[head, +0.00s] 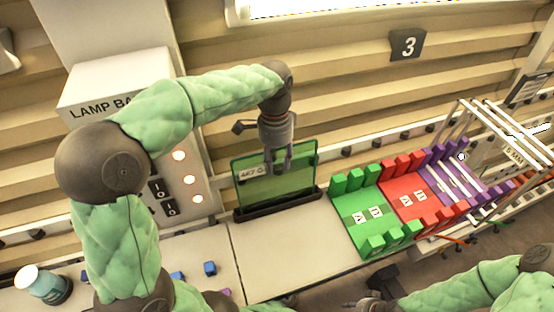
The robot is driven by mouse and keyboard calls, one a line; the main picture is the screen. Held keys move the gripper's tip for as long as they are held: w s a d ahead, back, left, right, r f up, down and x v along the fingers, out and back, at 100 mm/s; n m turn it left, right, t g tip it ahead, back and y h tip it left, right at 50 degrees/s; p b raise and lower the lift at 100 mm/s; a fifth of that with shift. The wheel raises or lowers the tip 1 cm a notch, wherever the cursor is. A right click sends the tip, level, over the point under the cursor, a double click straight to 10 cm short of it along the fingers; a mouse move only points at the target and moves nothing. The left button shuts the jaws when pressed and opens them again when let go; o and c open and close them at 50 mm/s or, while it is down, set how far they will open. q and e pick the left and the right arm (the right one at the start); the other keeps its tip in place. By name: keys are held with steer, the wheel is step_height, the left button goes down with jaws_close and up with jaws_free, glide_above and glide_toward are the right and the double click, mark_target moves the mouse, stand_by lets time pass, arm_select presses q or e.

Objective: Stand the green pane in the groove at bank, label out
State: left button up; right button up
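The green pane (302,182), see-through in a darker green frame, stands upright in a black grooved base (250,214) beside the lamp bank (120,85). Its white label (252,173) is at the upper left and faces me. My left gripper (278,172) points down at the pane's top edge. Its two fingers show apart and overlap the upper part of the pane; whether they touch it is unclear. My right gripper (358,303) is low at the bottom edge, away from the pane, and its fingers are too small to judge.
A rack with green (375,215), red (412,195) and purple (455,180) slotted sections stands right of the base. A wire frame (510,130) rises over its far end. The counter (275,262) in front is clear.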

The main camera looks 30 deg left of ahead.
arm_select(q)
steer(key=r, duration=0.7)
steer(key=a+r, duration=0.1)
steer(key=r, duration=0.3)
steer(key=shift+w+r, duration=0.3)
steer(key=shift+w, duration=0.1)
steer(key=shift+f, duration=0.1)
